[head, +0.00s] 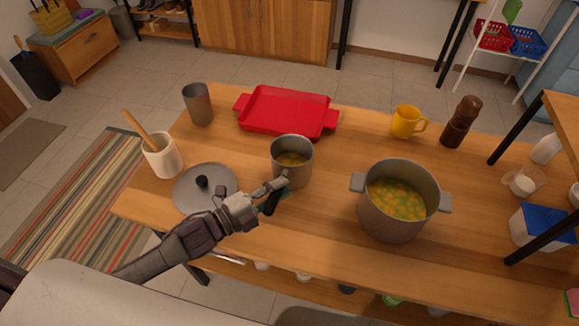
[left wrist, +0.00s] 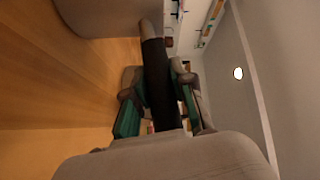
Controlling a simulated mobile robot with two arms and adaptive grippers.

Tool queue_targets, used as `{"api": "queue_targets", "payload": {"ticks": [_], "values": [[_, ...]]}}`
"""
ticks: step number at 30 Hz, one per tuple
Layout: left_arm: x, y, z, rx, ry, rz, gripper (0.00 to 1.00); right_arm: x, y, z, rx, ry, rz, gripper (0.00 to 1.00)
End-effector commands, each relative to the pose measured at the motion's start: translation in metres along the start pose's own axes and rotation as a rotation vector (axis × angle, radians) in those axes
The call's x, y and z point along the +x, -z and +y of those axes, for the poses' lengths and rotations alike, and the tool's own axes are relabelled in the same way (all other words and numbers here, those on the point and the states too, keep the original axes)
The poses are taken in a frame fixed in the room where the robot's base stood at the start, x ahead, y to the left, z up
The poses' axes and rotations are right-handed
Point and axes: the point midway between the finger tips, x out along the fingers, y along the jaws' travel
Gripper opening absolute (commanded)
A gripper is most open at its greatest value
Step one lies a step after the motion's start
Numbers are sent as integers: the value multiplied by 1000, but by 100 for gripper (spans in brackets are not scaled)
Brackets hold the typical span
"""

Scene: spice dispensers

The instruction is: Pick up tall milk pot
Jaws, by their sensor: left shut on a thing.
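The tall milk pot (head: 292,168) is a grey metal pot with yellowish food inside. It stands upright at the middle of the wooden table, and I cannot tell whether its base touches the tabletop. My left gripper (head: 273,197) is at its near side, shut on its black handle. In the left wrist view the handle (left wrist: 158,75) runs between the green-padded fingers of my left gripper (left wrist: 160,112), with the grey pot wall (left wrist: 95,15) at the top left. My right gripper is not in view.
A grey lid (head: 183,192) with a black knob lies left of the pot, partly under my left arm. A big stew pot (head: 388,221) stands to the right, a red tray (head: 285,111) behind. A grey cup, white utensil crock, yellow mug and pepper mill stand around.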

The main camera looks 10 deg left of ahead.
Motion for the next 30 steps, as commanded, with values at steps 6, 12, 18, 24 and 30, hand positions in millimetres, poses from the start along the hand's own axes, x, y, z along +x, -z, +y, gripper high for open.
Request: {"api": "queue_targets", "payload": {"ticks": [6, 12, 18, 24, 30], "values": [[0, 1, -2, 3, 4, 3, 0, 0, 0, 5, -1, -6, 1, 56], [0, 1, -5, 2, 5, 3, 0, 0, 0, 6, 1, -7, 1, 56], [0, 4, -15, 4, 5, 4, 0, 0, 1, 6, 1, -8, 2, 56], [1, 8, -33, 5, 6, 4, 0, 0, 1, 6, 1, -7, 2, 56], [0, 14, -53, 5, 6, 4, 0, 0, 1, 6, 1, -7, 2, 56]]}}
